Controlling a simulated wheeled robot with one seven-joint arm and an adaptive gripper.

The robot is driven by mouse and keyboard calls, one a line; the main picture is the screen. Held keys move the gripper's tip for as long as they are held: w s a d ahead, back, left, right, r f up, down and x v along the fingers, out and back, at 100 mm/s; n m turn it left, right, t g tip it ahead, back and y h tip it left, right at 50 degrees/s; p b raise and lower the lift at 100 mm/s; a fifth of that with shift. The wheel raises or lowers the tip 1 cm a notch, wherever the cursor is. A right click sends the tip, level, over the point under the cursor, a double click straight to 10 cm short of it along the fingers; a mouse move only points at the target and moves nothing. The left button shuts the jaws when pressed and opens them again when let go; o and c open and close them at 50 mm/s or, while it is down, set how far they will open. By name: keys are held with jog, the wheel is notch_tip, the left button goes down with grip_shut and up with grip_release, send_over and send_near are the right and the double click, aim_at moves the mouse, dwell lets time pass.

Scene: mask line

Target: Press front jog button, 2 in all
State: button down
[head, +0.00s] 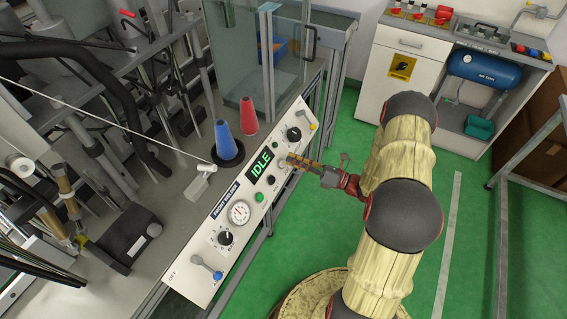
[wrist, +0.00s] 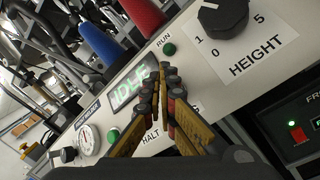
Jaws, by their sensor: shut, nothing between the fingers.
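The white control panel (head: 205,262) slopes across the head view, with a green IDLE display (head: 261,163). My gripper (head: 291,160) is shut and empty, its tips over the panel just right of the display. In the wrist view the closed fingertips (wrist: 167,76) lie beside the display (wrist: 134,88). A green button (wrist: 169,48) marked RUN is above the tips. Another green button (wrist: 113,135) is lower left, near the word HALT. A label right of the fingers is partly covered; no button plainly marked front jog shows, and contact with the panel cannot be told.
A HEIGHT knob (wrist: 222,17), a gauge (head: 240,212) and a blue-tipped lever (head: 217,275) stand on the panel. Blue (head: 227,142) and red (head: 248,116) cones are behind it. A black box with a red button (wrist: 299,133) is right of the panel. Green floor (head: 310,233) is open.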

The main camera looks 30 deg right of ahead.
jog(key=shift+r, duration=0.1)
jog(key=s+d+r+p, duration=0.2)
jog(key=s+r+p, duration=0.1)
jog(key=shift+d, duration=0.15)
dwell(1.0)
